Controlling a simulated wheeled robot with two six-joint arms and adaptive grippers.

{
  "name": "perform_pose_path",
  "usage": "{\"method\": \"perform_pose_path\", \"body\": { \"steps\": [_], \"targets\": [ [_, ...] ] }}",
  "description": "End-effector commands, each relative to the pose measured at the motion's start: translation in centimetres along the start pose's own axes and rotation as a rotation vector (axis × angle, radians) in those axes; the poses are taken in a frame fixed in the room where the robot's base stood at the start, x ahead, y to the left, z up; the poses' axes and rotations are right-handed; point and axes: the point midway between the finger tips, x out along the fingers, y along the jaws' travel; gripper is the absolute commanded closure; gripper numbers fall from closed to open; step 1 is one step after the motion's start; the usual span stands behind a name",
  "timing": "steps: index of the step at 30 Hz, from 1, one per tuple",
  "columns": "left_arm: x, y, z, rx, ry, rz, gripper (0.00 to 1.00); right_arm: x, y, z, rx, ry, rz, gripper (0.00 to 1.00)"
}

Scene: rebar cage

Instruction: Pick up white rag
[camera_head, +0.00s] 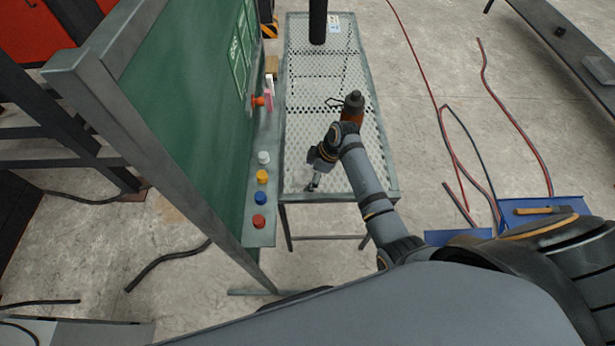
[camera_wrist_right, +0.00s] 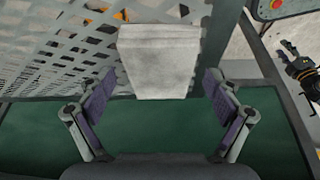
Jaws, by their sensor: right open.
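A pale white-grey, folded-looking block, which looks like the white rag (camera_wrist_right: 160,58), shows in the right wrist view. It lies just beyond and between the fingertips of my right gripper (camera_wrist_right: 158,84). The two fingers with purple pads are spread wide, and neither visibly touches it. In the head view my right gripper (camera_head: 313,182) is low over the near left part of the perforated metal table (camera_head: 305,75). I cannot make out the rag there; the gripper and wrist may hide it. A dark claw, apparently my left gripper (camera_wrist_right: 299,68), shows at the right of the wrist view.
A green board (camera_head: 185,95) stands left of the table, with colored caps (camera_head: 262,177) on its ledge. A black cylinder (camera_head: 318,22) stands at the table's far end. An orange-and-dark tool (camera_head: 353,106) is partly behind my arm. Hoses (camera_head: 470,160) lie on the floor at right.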

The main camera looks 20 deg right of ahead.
Motion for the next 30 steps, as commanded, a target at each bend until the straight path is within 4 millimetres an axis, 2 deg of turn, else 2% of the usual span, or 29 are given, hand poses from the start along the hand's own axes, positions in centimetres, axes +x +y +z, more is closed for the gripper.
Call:
{"method": "perform_pose_path", "body": {
  "steps": [10, 22, 30],
  "targets": [
    [-0.11, 0.01, 0.02, 0.000, 0.000, 0.000, 0.60, 0.14, -0.02, 0.05, 0.000, 0.000, 0.000, 0.11],
    [-0.11, 0.01, 0.01, 0.000, 0.000, 0.000, 0.60, 0.13, -0.02, 0.04, 0.000, 0.000, 0.000, 0.65],
    [0.28, 0.04, 0.04, 0.000, 0.000, 0.000, 0.60, 0.04, 0.03, -0.02, -0.001, 0.001, 0.002, 0.68]
  ]
}}
